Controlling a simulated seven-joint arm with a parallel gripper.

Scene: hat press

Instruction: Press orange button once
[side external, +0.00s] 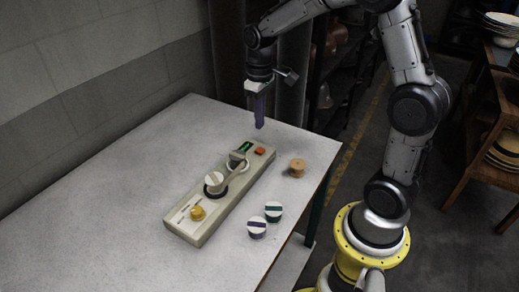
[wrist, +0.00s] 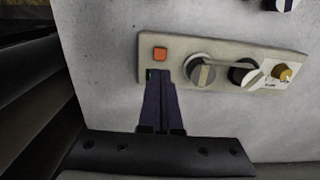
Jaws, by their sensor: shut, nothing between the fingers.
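The orange button (side external: 260,150) is a small square at the far end of a long beige panel (side external: 231,205) on the table. It also shows in the wrist view (wrist: 160,54) at the panel's left end, just beyond my fingertips. My gripper (side external: 259,126) points down with its purple fingers shut and empty. It hangs above the far end of the panel, apart from the button. In the wrist view the fingertips (wrist: 158,74) appear beside the button and hide part of the panel's green strip, which shows in the side view (side external: 245,147).
A wooden spool-like piece (side external: 297,168) and two striped round pieces (side external: 273,211) (side external: 257,228) stand right of the panel. The left of the grey table (side external: 100,190) is clear.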

